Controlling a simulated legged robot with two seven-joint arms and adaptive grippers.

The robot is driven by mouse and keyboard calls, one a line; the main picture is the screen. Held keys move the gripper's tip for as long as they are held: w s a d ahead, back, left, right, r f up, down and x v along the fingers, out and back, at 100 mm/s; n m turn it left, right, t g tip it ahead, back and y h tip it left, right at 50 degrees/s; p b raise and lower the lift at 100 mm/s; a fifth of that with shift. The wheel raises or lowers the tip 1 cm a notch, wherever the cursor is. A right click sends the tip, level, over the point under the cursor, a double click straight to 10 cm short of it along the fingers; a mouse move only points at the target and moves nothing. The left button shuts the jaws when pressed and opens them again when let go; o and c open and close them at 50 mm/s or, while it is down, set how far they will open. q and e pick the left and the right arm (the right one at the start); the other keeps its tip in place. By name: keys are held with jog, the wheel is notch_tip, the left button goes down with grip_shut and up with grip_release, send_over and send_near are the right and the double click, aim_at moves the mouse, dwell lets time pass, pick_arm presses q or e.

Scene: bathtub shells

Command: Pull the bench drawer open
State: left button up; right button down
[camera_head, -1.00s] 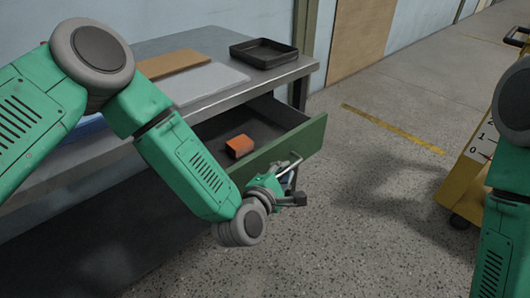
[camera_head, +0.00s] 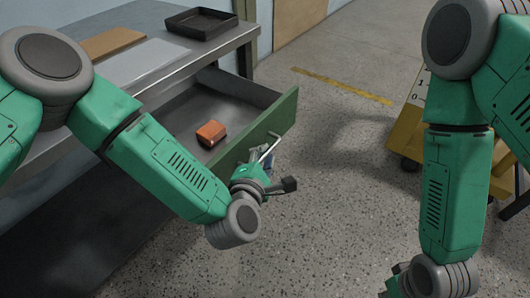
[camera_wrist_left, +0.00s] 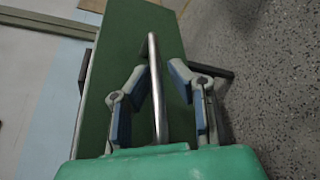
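The bench drawer (camera_head: 277,119) has a green front and stands out from under the grey bench, open. Its bar handle (camera_head: 268,145) runs up the middle of the left wrist view (camera_wrist_left: 154,85). My left gripper (camera_head: 270,168) is at the drawer front. In the left wrist view its two blue-padded fingers (camera_wrist_left: 158,85) stand on either side of the bar, with gaps showing, so it looks open around the handle. My right arm hangs at the right, and only part of its gripper end shows at the bottom edge, fingers hidden.
An orange box (camera_head: 211,134) lies inside the drawer. The bench top (camera_head: 225,40) holds a black tray (camera_head: 202,22), a brown board (camera_head: 112,43) and a pale sheet. A yellow cart (camera_head: 405,135) stands at the right. The speckled floor before the drawer is clear.

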pick_arm(q)
jog(key=shift+o, duration=0.7)
jog(key=shift+s+f, duration=0.1)
jog(key=shift+f, duration=0.2)
jog(key=shift+r, duration=0.15)
jog(key=v, duration=1.1)
jog(key=shift+s+a, duration=0.25)
jog(key=shift+s, duration=0.05)
